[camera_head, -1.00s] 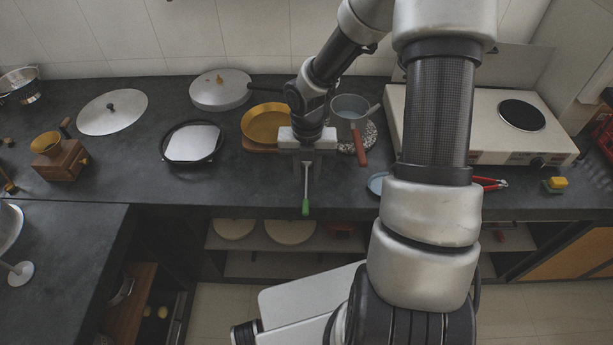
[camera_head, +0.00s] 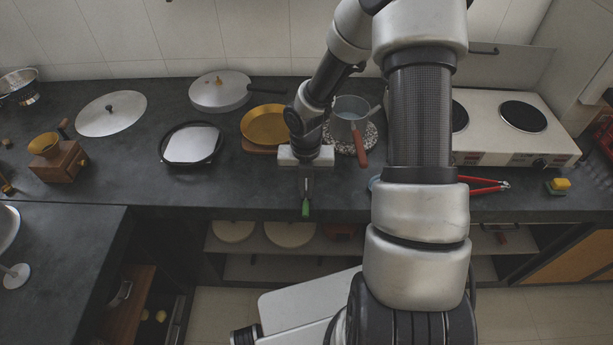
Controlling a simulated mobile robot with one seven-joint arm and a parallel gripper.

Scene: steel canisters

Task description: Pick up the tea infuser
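A slim tool with a green end (camera_head: 305,208) lies at the front edge of the counter, below the brown board. It may be the tea infuser; its far part is hidden by my gripper. My gripper (camera_head: 305,188) points down over this tool, with its fingers at the shaft just behind the green end. The fingers look dark and small here, and I cannot tell whether they are open or touching the tool. No other thing in view is clearly a tea infuser.
A grey saucepan (camera_head: 350,112) with a red-brown handle stands right of my gripper, and a golden pan (camera_head: 266,122) behind it. A dark square pan (camera_head: 192,146) is to the left. Red-handled pliers (camera_head: 490,186) lie to the right. The counter (camera_head: 250,190) is clear left of my gripper.

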